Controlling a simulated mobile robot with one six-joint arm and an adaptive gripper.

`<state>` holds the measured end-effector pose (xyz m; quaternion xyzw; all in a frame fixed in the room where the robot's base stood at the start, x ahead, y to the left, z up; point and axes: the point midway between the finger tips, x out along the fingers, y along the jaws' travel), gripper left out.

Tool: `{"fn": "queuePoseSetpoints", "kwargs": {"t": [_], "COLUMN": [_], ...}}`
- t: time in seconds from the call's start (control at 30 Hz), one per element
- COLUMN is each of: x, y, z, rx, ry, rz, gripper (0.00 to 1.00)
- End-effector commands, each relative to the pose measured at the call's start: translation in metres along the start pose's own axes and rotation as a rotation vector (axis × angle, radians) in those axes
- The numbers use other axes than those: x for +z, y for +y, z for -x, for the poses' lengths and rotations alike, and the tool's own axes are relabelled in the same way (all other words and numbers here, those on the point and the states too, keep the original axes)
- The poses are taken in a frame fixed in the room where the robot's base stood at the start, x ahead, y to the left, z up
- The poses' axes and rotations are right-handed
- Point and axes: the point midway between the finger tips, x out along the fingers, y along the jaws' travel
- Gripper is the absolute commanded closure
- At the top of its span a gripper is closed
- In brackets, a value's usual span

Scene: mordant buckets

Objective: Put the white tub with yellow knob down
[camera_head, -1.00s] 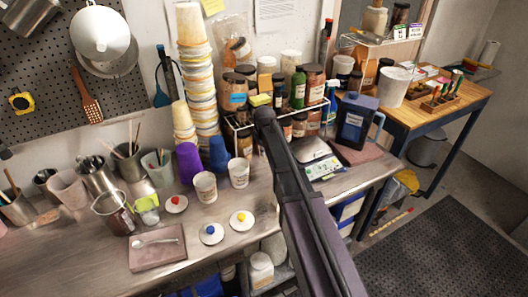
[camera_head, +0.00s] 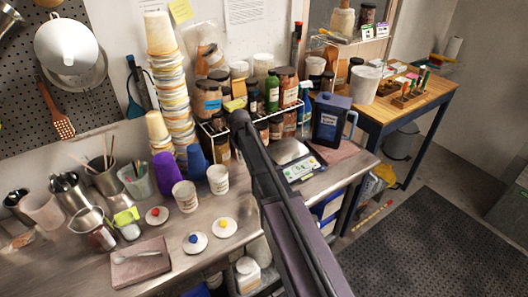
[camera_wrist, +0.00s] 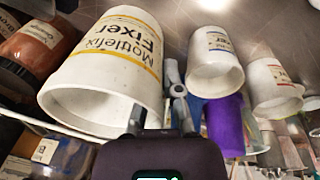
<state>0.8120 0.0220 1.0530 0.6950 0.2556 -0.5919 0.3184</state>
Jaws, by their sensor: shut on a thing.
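My gripper (camera_wrist: 160,115) is shut on a white tub (camera_wrist: 95,95) with a yellow-banded label, large in the wrist view. No yellow knob shows on this tub. In the head view my arm hides the gripper and the held tub. I cannot tell whether the tub touches the counter. A white lid with a yellow knob (camera_head: 223,227) lies on the counter, beside a lid with a blue knob (camera_head: 195,242) and one with a red knob (camera_head: 157,215). Two other white tubs, a left one (camera_head: 185,196) and a right one (camera_head: 218,180), stand behind the lids.
A wire rack (camera_head: 207,129) of jars stands behind my arm. Purple and blue cups (camera_head: 165,172) and a tall tub stack (camera_head: 170,70) are left of it. A scale (camera_head: 300,169) and a blue jug (camera_head: 331,119) are at right. Bare counter (camera_head: 215,258) shows in front of the lids.

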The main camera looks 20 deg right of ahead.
Motion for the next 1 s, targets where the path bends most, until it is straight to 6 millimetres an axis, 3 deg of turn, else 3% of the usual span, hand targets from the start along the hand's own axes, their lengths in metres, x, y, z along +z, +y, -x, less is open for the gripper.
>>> {"fn": "queuePoseSetpoints", "kwargs": {"t": [0.33, 1.0], "x": [-0.003, -0.005], "y": [0.005, 0.003], "z": [0.032, 0.033], "rx": [0.0, 0.0], "ry": [0.0, 0.001], "rz": [0.0, 0.003], "gripper": [1.0, 1.0]}}
